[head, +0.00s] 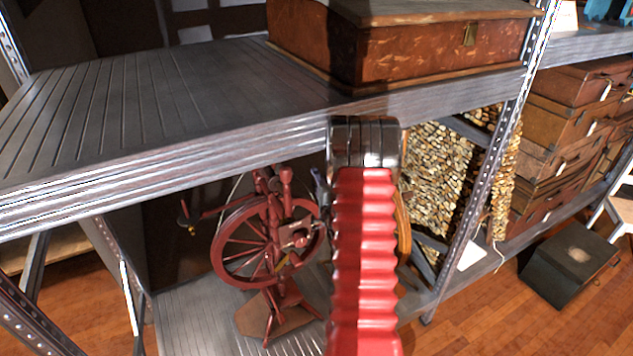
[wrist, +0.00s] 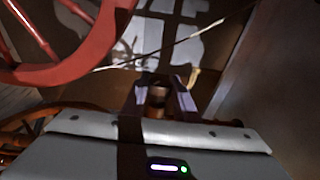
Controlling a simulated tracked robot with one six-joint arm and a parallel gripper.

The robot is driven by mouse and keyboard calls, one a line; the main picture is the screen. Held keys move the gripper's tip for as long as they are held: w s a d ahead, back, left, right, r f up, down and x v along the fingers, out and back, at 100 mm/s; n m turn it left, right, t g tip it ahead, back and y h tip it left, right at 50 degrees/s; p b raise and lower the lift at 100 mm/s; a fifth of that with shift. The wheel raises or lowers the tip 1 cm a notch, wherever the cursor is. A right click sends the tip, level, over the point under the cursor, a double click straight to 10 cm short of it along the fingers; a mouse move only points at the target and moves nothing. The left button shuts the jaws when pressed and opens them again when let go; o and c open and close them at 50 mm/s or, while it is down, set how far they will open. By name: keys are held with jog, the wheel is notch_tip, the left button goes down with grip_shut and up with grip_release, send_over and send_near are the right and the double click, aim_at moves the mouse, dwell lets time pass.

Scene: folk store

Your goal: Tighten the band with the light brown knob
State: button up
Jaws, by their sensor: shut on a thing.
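In the wrist view my gripper (wrist: 160,97) has its two pale purple fingers on either side of a small brown knob (wrist: 157,96); it is shut on the knob. Much of the knob is hidden by the fingers and my wrist. A thin pale band (wrist: 150,50) runs slantwise beyond the gripper, towards a red wheel rim (wrist: 75,68) at upper left. In the head view a dark red spinning wheel (head: 226,262) stands on the lower shelf. My arm covers most of my gripper there; only a bit of purple finger shows beside the arm.
The upper metal shelf (head: 140,100) overhangs the spinning wheel and bears a brown wooden chest (head: 430,52). A light brown wheel rim (head: 403,235) shows right of my arm. Shelf posts (head: 487,160) and a stone-like panel (head: 436,175) stand to the right.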

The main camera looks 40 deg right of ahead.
jog(key=shift+f+g, duration=0.15)
jog(key=shift+g, duration=0.25)
jog(key=o, duration=1.1)
jog(key=shift+c, duration=0.2)
jog(key=shift+s, duration=0.1)
jog(key=v, duration=1.3)
jog(key=shift+s, duration=0.35)
